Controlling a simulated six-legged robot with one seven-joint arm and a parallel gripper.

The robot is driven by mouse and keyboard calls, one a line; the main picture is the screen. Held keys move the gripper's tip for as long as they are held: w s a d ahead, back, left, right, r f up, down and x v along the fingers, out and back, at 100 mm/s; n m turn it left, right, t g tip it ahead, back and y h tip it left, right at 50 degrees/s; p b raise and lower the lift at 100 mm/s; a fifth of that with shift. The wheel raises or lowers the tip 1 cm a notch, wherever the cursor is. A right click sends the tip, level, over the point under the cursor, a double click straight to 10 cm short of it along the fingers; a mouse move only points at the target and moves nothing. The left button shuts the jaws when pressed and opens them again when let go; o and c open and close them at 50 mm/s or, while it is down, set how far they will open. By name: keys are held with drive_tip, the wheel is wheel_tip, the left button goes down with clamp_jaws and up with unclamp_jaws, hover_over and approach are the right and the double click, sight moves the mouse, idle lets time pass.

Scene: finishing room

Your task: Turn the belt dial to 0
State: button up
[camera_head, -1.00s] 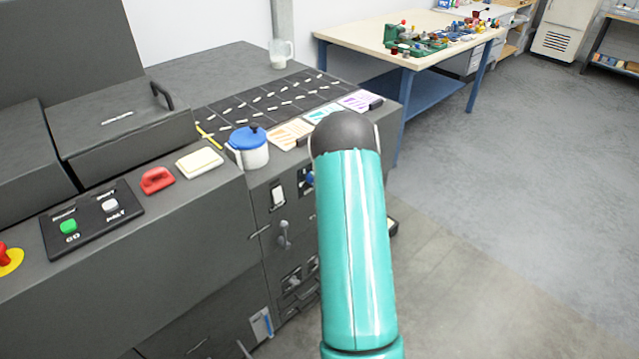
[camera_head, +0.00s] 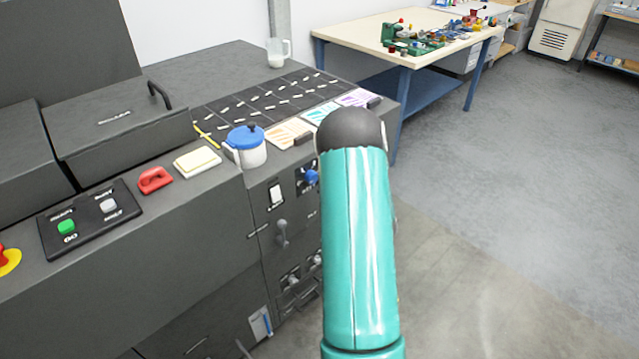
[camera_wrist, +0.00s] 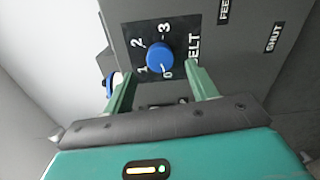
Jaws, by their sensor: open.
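The belt dial (camera_wrist: 159,57) is a round blue knob on a black plate marked 0, 1, 2, 3 and BELT in the wrist view. In that view the plate appears turned on its side, with 0 below the knob. I cannot tell for certain which number the knob points to. My gripper (camera_wrist: 163,66) is open, its two green fingers reaching toward the plate on either side of the knob, with gaps between. The dial (camera_head: 312,177) also shows in the head view, just left of my teal arm, which hides the gripper there.
FEED (camera_wrist: 224,9) and SHUT (camera_wrist: 273,38) labels sit right of the dial. On the machine top are a blue-lidded pot (camera_head: 247,146), a red handle (camera_head: 155,180) and a button panel (camera_head: 90,217). A lever (camera_head: 282,234) projects below the dial. Floor at right is clear.

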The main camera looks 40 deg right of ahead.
drive_tip(key=s, duration=0.9)
drive_tip(key=shift+s, duration=0.4)
